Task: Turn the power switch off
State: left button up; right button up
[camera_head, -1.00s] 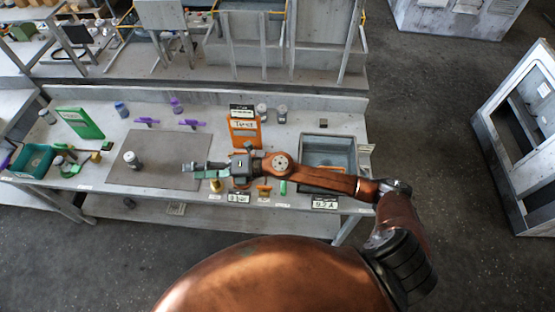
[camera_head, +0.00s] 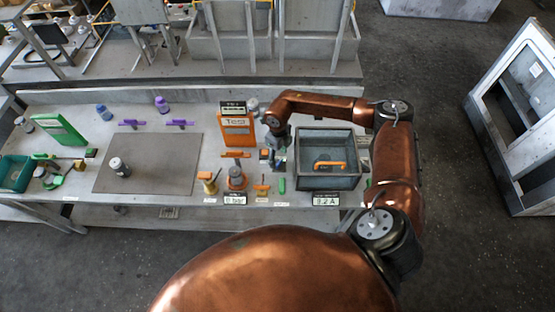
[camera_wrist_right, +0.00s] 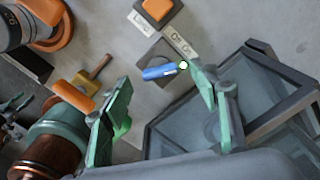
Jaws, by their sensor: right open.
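In the right wrist view the switch has a blue lever (camera_wrist_right: 160,72) with a white tip on a dark square plate (camera_wrist_right: 152,55). A white label (camera_wrist_right: 180,42), apparently marked for on, lies beside the plate. My right gripper (camera_wrist_right: 159,80) has green fingers, spread wide on either side of the lever and seemingly above it. Nothing is between the fingers in a grip. In the head view my right gripper (camera_head: 276,157) points down at the bench just left of the grey bin; it hides much of the switch. My left gripper is not in view.
The grey bin (camera_head: 326,184) stands close to the right and holds an orange-handled part (camera_head: 330,165). An orange Test panel (camera_head: 238,130) stands behind left. An orange button (camera_wrist_right: 157,8) and orange-handled valves (camera_head: 237,178) are near. The dark mat (camera_head: 150,170) has free room.

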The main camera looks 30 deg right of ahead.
aim_at(279, 164)
jog(key=shift+f, duration=1.55)
jog(key=c, duration=1.2)
